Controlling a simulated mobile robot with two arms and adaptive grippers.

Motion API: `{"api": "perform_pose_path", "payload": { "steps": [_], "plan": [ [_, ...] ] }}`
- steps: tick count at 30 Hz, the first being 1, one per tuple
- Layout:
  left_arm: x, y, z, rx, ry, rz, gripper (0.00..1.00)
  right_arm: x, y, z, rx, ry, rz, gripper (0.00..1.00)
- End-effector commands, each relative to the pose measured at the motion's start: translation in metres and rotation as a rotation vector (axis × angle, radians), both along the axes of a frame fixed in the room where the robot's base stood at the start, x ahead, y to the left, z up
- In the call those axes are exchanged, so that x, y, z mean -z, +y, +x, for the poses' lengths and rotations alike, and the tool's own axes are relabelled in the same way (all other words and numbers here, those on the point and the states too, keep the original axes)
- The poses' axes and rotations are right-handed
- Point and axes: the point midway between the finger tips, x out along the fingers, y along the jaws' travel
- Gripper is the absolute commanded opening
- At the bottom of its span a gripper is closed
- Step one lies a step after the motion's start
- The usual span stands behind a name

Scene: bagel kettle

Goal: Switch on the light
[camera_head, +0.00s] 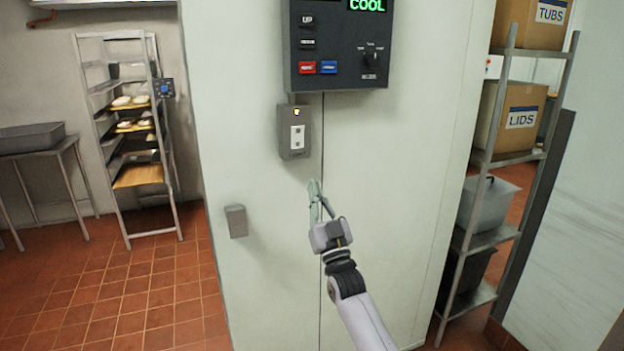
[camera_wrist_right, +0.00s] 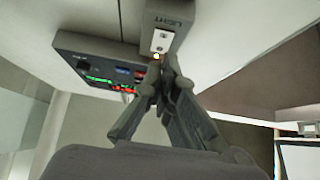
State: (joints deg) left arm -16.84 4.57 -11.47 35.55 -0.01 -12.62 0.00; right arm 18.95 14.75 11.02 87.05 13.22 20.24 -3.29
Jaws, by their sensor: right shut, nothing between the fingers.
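The light switch (camera_head: 294,132) is a small grey box on the pale wall panel, with a white rocker plate and a small lit lamp above it. In the right wrist view the light switch (camera_wrist_right: 162,35) shows upside down, with its "LIGHT" label and an orange glowing lamp. My right gripper (camera_head: 314,184) is shut and empty, just below and slightly right of the box in the head view. In the right wrist view its fingertips (camera_wrist_right: 160,68) overlap the area by the lamp; I cannot tell if they touch. My left gripper is not in view.
A dark control panel (camera_head: 338,45) with "COOL" display, buttons and a knob hangs above the switch. A small grey box (camera_head: 236,221) is lower left on the wall. A bakery rack (camera_head: 125,37) stands left, and a shelf with boxes (camera_head: 512,157) right.

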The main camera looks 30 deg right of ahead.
Motion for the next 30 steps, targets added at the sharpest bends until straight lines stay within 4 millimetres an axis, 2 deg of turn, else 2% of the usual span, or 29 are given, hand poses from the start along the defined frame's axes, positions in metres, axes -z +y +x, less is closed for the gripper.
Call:
{"api": "perform_pose_path", "payload": {
  "steps": [1, 6, 25, 28, 29, 30],
  "plan": [
    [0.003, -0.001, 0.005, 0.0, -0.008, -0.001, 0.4, 0.008, 0.001, -0.005, 0.0, 0.0, 0.0, 0.0],
    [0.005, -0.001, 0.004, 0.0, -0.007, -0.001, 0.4, 0.017, 0.003, -0.013, 0.0, 0.0, 0.0, 0.0],
    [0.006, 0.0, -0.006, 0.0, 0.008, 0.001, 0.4, 0.02, 0.004, -0.013, -0.001, 0.006, 0.001, 0.0],
    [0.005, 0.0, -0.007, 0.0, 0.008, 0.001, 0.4, 0.042, 0.007, -0.007, -0.006, 0.056, 0.007, 0.0],
    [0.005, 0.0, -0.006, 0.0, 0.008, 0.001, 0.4, 0.053, 0.008, -0.005, -0.009, 0.082, 0.009, 0.0],
    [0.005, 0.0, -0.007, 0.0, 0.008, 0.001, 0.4, 0.074, 0.011, -0.001, -0.014, 0.129, 0.015, 0.0]
  ]
}}
